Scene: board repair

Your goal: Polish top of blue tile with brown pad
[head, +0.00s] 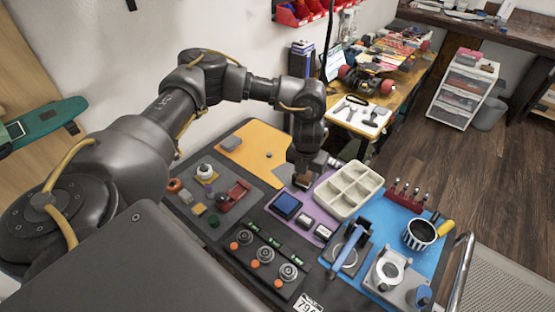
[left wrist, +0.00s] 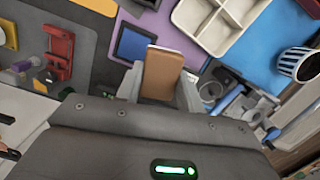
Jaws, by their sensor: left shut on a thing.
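The blue tile (head: 286,205) lies in a dark frame on the purple part of the bench mat. It also shows in the left wrist view (left wrist: 133,45), just left of the pad. My left gripper (head: 304,177) is shut on the brown pad (left wrist: 163,73), which stands out between its fingers. In the head view the pad is small and partly hidden by the gripper, a little behind and right of the tile. The pad looks apart from the tile face. My right gripper is not in view.
A cream compartment tray (head: 348,190) stands close to the right of my left gripper. A striped cup (head: 419,234) and a blue-handled clamp (head: 349,246) are further right. A panel with orange knobs (head: 263,254) lies in front; a red part (head: 235,193) lies left.

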